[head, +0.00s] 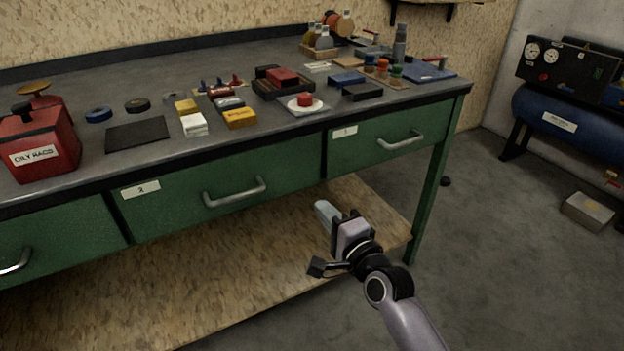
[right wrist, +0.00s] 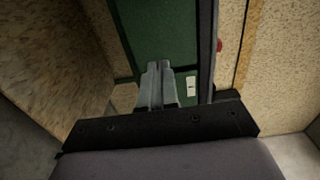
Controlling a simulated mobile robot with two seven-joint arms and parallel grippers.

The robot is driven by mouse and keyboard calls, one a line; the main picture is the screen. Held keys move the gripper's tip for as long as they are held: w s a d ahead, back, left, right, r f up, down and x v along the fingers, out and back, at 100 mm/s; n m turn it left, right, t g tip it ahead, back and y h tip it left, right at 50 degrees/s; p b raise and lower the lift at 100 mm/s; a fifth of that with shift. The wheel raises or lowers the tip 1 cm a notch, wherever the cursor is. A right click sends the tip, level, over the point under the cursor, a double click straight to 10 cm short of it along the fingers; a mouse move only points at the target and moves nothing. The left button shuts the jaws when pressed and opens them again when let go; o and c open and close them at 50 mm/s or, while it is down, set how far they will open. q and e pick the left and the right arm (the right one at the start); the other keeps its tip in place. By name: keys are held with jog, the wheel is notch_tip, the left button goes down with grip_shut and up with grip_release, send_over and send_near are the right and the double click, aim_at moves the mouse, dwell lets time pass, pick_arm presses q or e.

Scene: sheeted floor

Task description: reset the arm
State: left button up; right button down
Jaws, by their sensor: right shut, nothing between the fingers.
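My right gripper (head: 325,213) is in front of the green workbench (head: 437,185), below the front of its drawers and above the wooden lower shelf (head: 230,275). In the right wrist view its grey fingers (right wrist: 158,80) are together with nothing between them. Behind them in that view is a green drawer front (right wrist: 192,40) with a small white label. In the head view the fingertips are apart from the drawer handle (head: 235,193), to its lower right. My left gripper is in neither view.
The bench top holds a red oily-rags can (head: 38,145), a black mat (head: 137,134), small boxes, a round red piece on a white plate (head: 305,104) and bottles (head: 324,38). A blue tank (head: 565,120) stands at right. A box (head: 588,211) lies on the otherwise mostly clear floor.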

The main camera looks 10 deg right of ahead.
jog(key=s+d+f+n+g+h, duration=0.1)
jog(key=s+d+f+n+g, duration=0.1)
jog(key=s+f+n, duration=0.55)
jog(key=s+d+f+n+g+h, duration=0.1)
jog(key=s+d+f+n+g, duration=0.25)
jog(key=s, duration=0.65)
jog(key=s+d+f+n+g+h, duration=0.1)
jog(key=s+f+n+g, duration=0.1)
jog(key=s+f+n, duration=0.55)
notch_tip(320, 180, up, 15)
jog(key=s+d+m+p, duration=0.1)
jog(key=p, duration=1.6)
jog(key=shift+s+d+r+m+t, duration=0.15)
jog(key=shift+s+d+m+t, duration=0.15)
jog(key=shift+m+t, duration=0.05)
